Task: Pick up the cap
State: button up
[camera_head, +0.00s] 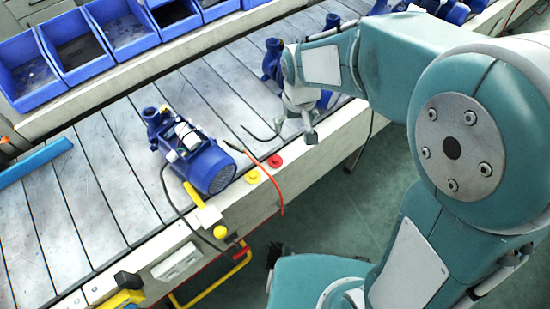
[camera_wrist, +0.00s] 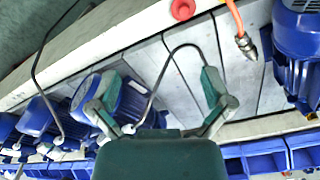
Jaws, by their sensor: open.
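I cannot tell for sure which thing is the cap. A red round piece (camera_head: 274,160) sits on the conveyor's near edge, and it also shows at the top of the wrist view (camera_wrist: 183,9). A yellow round piece (camera_head: 252,176) sits beside it on the same edge. My gripper (camera_head: 302,128) is over the conveyor near this edge, to the upper right of the red piece. In the wrist view my gripper (camera_wrist: 158,82) has its fingers wide apart, with a black cable and conveyor slats visible between them.
A blue pump (camera_head: 195,155) stands on the conveyor (camera_head: 60,215) left of my gripper. An orange hose (camera_head: 270,182) with a metal end hangs over the edge. Several blue pumps (camera_wrist: 42,122) stand close by in the wrist view. Blue bins (camera_head: 75,55) line the far side.

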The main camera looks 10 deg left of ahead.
jog(key=n, duration=0.1)
send_over(275, 159)
notch_tip(275, 159, down, 6)
jog(key=shift+g, duration=0.4)
notch_tip(275, 159, down, 11)
jog(key=shift+w+r, duration=0.1)
jog(key=shift+r, duration=0.05)
jog(key=c, duration=0.8)
